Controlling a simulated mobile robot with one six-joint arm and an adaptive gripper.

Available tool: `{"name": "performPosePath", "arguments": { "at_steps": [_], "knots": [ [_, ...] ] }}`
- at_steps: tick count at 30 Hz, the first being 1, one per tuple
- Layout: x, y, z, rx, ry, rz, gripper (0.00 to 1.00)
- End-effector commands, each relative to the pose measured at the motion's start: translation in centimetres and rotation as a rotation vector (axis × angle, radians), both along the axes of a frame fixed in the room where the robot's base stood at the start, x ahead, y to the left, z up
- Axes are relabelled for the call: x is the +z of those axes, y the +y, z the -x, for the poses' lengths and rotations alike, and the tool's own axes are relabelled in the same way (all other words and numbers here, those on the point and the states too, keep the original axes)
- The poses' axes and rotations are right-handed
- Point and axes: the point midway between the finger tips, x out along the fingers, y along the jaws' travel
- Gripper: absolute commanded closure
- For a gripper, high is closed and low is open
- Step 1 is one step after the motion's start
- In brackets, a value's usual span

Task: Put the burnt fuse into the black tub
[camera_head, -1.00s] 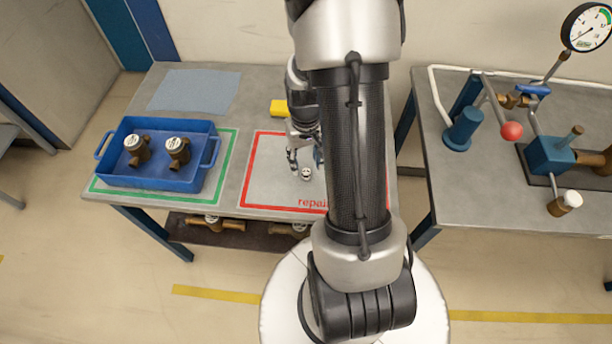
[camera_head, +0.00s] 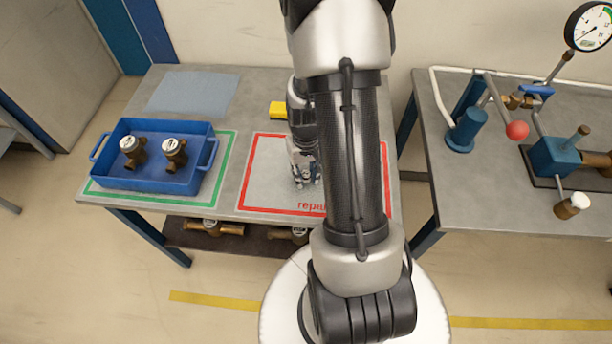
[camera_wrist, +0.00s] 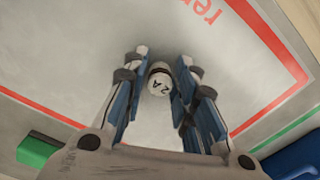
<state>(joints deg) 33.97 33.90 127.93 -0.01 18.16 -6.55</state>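In the head view my gripper (camera_head: 306,181) is low over the repair area and mostly hides the fuse. No black tub shows in either view.
A blue tray (camera_head: 150,183) with two brass meters stands in the green frame at left. A yellow object (camera_head: 278,109) lies behind my gripper. A grey-blue mat (camera_head: 195,92) lies at the back left. A test bench with pipes (camera_head: 480,185) stands at right.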

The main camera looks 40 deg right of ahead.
Motion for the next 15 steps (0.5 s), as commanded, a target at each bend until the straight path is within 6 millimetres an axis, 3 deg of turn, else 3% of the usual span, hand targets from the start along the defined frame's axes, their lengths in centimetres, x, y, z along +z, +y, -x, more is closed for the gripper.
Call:
{"name": "performPosePath", "arguments": {
  "at_steps": [9,15],
  "knots": [
    [0.01,0.00,0.00,0.000,0.000,0.000,0.98],
    [0.02,0.00,0.00,0.000,0.000,0.000,1.00]
  ]
}}
